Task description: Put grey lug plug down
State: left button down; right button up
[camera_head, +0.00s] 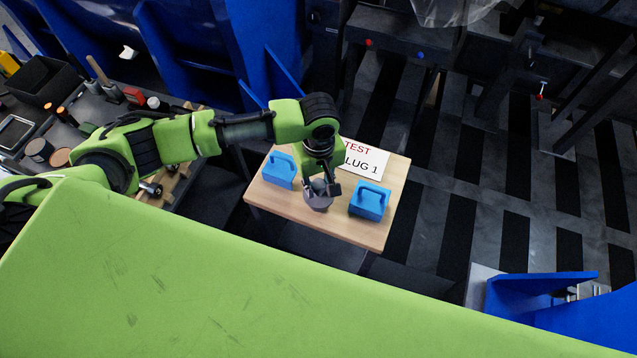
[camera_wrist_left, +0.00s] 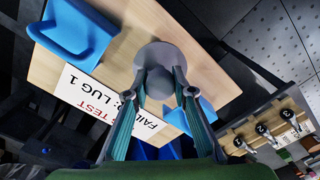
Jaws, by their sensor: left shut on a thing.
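The grey lug plug (camera_head: 319,199) is a round grey piece with a knob on top, over the wooden table between two blue handled blocks. It also shows in the left wrist view (camera_wrist_left: 160,55). My left gripper (camera_head: 320,183) comes down from above and is shut on the plug's knob. In the left wrist view, the two fingers (camera_wrist_left: 161,92) close on either side of the knob. I cannot tell whether the plug touches the table top. My right gripper is not in view.
The small wooden table (camera_head: 290,208) holds a blue block (camera_head: 279,170) at left, another blue block (camera_head: 369,201) at right, and a paper sign (camera_head: 365,160) at the back. Bare wood lies in front of the plug. A cluttered bench with tools (camera_head: 90,105) stands at far left.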

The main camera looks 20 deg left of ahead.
pick_arm(q)
jog(key=c, duration=1.7)
grip_release()
notch_tip(320, 180, up, 12)
jog(key=shift+b, duration=0.55)
